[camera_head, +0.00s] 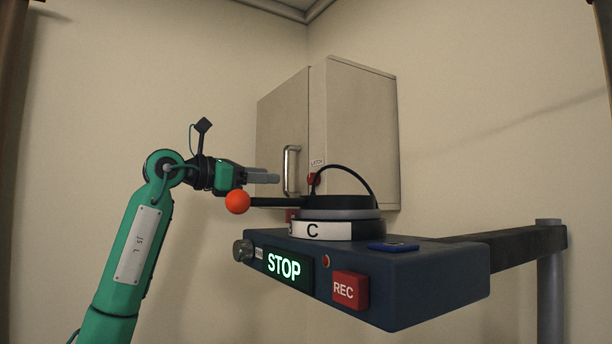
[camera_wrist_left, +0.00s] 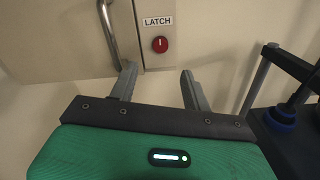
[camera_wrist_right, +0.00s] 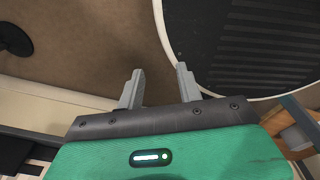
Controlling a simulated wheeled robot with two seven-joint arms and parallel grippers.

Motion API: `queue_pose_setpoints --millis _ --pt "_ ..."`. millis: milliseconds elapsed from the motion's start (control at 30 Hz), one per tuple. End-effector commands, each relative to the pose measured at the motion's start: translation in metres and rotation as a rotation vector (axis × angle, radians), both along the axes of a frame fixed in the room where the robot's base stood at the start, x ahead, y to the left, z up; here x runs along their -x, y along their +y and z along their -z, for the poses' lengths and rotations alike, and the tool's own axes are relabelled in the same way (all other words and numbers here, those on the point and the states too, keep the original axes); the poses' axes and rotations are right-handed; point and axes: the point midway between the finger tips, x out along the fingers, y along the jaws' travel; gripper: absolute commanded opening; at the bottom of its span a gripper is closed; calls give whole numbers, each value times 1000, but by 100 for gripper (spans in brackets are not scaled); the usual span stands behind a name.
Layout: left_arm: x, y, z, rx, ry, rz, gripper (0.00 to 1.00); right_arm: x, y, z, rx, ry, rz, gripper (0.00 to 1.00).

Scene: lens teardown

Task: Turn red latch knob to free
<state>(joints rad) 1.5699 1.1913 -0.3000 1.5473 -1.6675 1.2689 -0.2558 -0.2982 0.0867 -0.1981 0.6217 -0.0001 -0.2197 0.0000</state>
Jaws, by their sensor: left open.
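The red latch knob (camera_wrist_left: 160,44) sits on the front of the pale cabinet under a "LATCH" label (camera_wrist_left: 158,21), with a short white mark upright on its face. In the head view the knob (camera_head: 313,179) shows partly behind a black curved handle or cable. My left gripper (camera_head: 270,177) is open and empty, pointing at the cabinet; in the left wrist view its fingers (camera_wrist_left: 160,78) lie below the knob and apart from it. My right gripper (camera_wrist_right: 156,75) is open and empty in its own wrist view, away from the knob.
The cabinet (camera_head: 362,130) has a metal bar handle (camera_head: 291,170) left of the knob. A dark blue console (camera_head: 430,280) with STOP and REC buttons stands in front, carrying a round unit (camera_head: 322,230) and a lever with an orange ball (camera_head: 237,202) close below my left gripper.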

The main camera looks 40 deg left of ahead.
Motion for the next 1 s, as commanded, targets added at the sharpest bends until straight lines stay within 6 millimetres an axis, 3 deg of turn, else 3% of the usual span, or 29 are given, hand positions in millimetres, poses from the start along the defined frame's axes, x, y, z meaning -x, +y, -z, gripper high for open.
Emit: queue_pose_setpoints --millis 167,433,600,900,933,1000 --pt "-40 -13 -4 1 3 6 49 18 13 -17 -13 22 2 36" --pt "-85 -26 -3 1 2 4 49 0 13 -34 -14 1 0 36" --pt "-97 -29 -2 0 0 2 49 -5 9 -38 -9 -5 -1 36" --pt "-99 -30 0 0 0 2 49 3 4 -38 -3 4 1 36" --pt "-99 -30 0 0 0 2 47 4 3 -38 -3 5 1 36" --pt "-99 -29 0 0 0 2 33 4 3 -38 -3 5 1 36"
